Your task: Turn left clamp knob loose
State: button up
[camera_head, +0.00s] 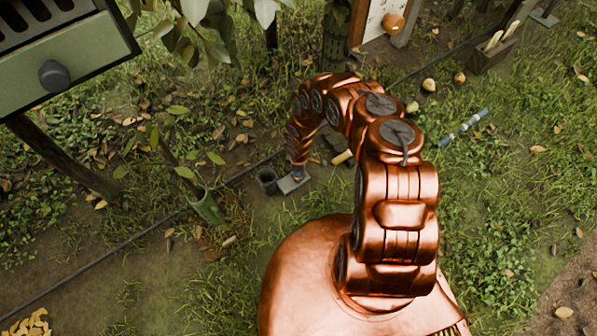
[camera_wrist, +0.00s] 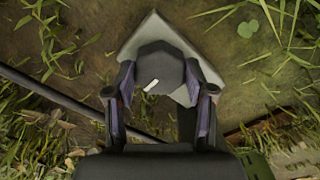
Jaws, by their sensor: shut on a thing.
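A dark, faceted knob (camera_wrist: 160,60) with a short white mark on its face sits over a pale grey plate (camera_wrist: 139,38) in the wrist view. My gripper (camera_wrist: 160,84) has a finger on each side of the knob and is shut on it. The white mark is tilted, its right end higher. In the head view, my arm curves over and down to the ground, with my gripper (camera_head: 298,170) at a small grey plate (camera_head: 293,185). The knob is hidden or too small to tell there. I cannot tell whether it is loose or tight.
A sapling in a green sleeve (camera_head: 207,208) is further left. A thin dark line (camera_head: 120,232) crosses the ground. Pears (camera_head: 429,85) and a grey rod (camera_head: 464,126) lie on the grass at right.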

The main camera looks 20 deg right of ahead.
dwell(0.4)
jog(key=o, duration=1.2)
jog(key=shift+c, duration=0.2)
notch_tip(320, 180, up, 12)
dwell(0.3)
dwell(0.5)
jog(key=shift+s+a, duration=0.1)
